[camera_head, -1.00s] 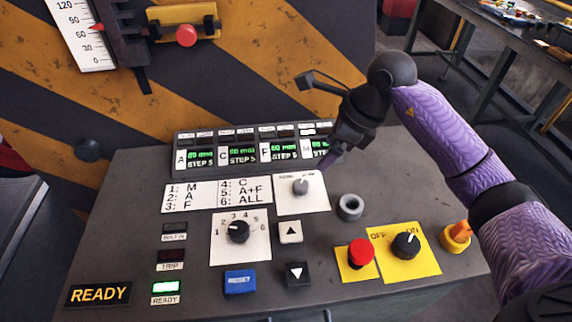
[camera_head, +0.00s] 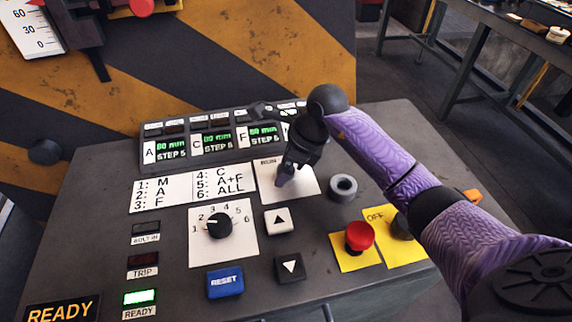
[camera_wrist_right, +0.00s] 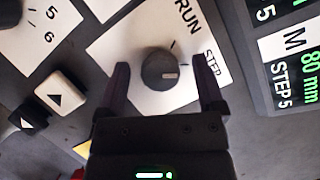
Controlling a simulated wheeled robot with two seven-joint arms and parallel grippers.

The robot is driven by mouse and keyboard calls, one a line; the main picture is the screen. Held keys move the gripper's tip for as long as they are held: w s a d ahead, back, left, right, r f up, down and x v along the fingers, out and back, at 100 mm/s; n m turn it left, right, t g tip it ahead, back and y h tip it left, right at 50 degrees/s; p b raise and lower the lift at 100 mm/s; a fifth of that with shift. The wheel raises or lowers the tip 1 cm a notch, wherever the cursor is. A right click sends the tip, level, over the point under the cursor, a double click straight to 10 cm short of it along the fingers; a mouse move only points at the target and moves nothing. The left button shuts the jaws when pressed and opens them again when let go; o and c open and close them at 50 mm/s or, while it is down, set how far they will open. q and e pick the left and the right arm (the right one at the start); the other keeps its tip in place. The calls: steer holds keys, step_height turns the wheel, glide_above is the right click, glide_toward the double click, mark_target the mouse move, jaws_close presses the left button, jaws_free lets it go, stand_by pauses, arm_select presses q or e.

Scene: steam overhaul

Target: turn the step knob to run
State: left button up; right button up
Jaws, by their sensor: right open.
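The step knob (camera_wrist_right: 158,74) is a round dark grey knob on a white plate marked RUN and STEP (camera_wrist_right: 120,35). In the right wrist view its pale mark points right, toward the STEP side. My right gripper (camera_wrist_right: 163,80) is open, with one finger on each side of the knob; I cannot tell whether they touch it. In the head view my right gripper (camera_head: 285,176) reaches down over the white plate (camera_head: 305,187) and hides the knob. My left gripper is not in view.
Near the plate are a six-position selector (camera_head: 219,226), up (camera_head: 279,220) and down (camera_head: 290,267) buttons, a grey ring (camera_head: 343,187) and a red button (camera_head: 359,236). Lit displays (camera_head: 215,140) stand behind. The READY lamp (camera_head: 139,297) is lit green.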

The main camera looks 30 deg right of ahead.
jaws_close()
